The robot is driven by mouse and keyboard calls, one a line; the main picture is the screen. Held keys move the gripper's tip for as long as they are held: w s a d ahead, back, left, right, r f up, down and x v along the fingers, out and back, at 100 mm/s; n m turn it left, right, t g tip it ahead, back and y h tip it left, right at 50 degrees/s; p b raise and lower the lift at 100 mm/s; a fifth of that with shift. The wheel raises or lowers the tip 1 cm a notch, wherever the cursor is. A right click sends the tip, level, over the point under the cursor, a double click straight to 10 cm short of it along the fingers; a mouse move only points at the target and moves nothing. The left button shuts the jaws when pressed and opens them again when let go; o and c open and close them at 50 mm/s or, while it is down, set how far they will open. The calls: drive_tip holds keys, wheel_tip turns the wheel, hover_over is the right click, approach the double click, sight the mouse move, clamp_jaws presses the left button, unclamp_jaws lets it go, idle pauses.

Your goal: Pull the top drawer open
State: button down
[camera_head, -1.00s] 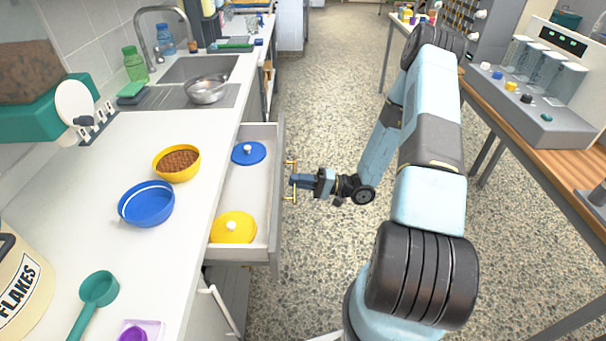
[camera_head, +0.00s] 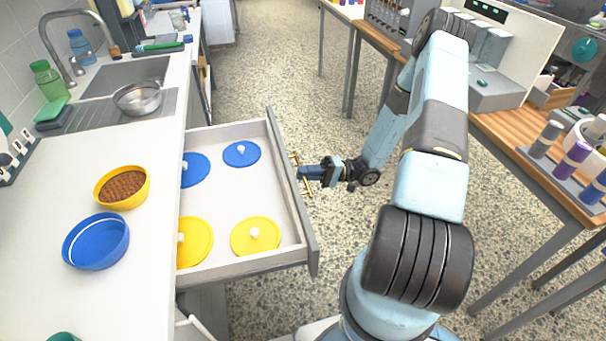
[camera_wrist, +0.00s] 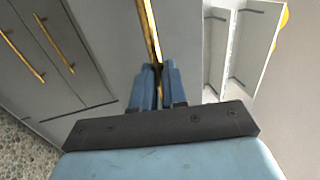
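The top drawer (camera_head: 290,203) is pulled well out from under the white counter in the head view. Inside lie two blue lids, one (camera_head: 241,154) near the front and one (camera_head: 195,169) partly under the counter edge. Two yellow lids, one (camera_head: 254,236) near the front and one (camera_head: 193,242) partly hidden, lie at its near end. My gripper (camera_head: 301,174) is at the brass handle (camera_head: 308,187) on the drawer's front. In the wrist view my gripper's fingers (camera_wrist: 160,88) are closed around the brass bar (camera_wrist: 151,35).
A wooden table (camera_head: 520,150) with jars stands at the right. Speckled floor is free between.

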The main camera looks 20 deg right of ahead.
drive_tip(key=shift+w+r, duration=0.2)
drive_tip(key=shift+w, duration=0.05)
drive_tip(key=c, duration=1.4)
unclamp_jaws()
drive_tip(key=shift+o, duration=0.4)
drive_tip(key=shift+f, duration=0.1)
drive_tip(key=shift+s, duration=0.1)
drive_tip(key=d+f, duration=0.3)
drive_tip(key=d, duration=1)
drive_tip(key=shift+s+d, duration=0.15)
drive_tip(key=shift+d, duration=0.15)
drive_tip(key=shift+r, duration=0.1)
